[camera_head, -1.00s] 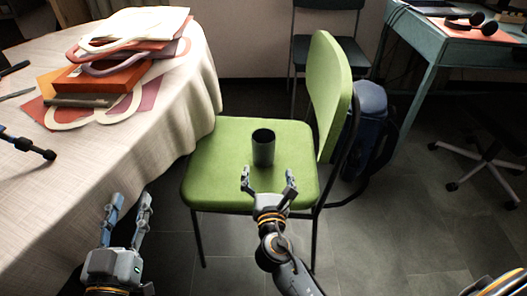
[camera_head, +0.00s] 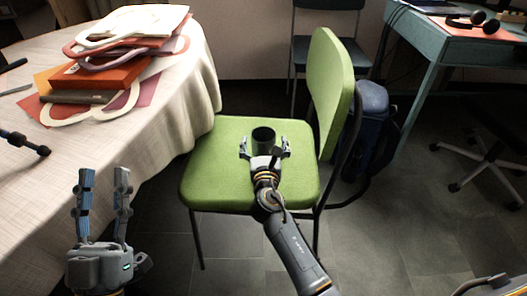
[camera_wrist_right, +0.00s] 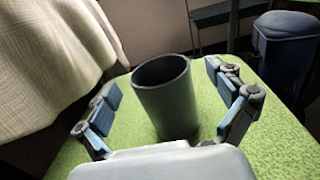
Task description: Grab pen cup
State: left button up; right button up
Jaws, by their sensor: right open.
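The pen cup (camera_head: 263,135) is a dark grey, empty-looking cylinder standing upright on the green chair seat (camera_head: 222,172). In the right wrist view the cup (camera_wrist_right: 167,100) stands between the fingers, with gaps on both sides. My right gripper (camera_head: 264,147) is open, with its fingers spread around the cup's near side; it also shows in the right wrist view (camera_wrist_right: 165,108). The cup's lower part is hidden by the gripper in the head view. My left gripper (camera_head: 103,178) is open and empty, in front of the chair, at the table's near side.
The green chair backrest (camera_head: 333,95) rises right of the cup. A teal desk (camera_head: 440,50) is far right.

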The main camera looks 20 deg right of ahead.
pick_arm(q)
jog(key=shift+s+a+r+t+h+b, duration=0.2)
jog(key=shift+s+r+t+h+b, duration=0.3)
jog(key=shift+s+r+t, duration=0.95)
pick_arm(e)
jog(key=shift+x, duration=1.5)
pick_arm(q)
jog(key=shift+s+r, duration=0.1)
jog(key=shift+s, duration=0.05)
pick_arm(e)
jog(key=c, duration=1.8)
jog(key=shift+r, duration=0.1)
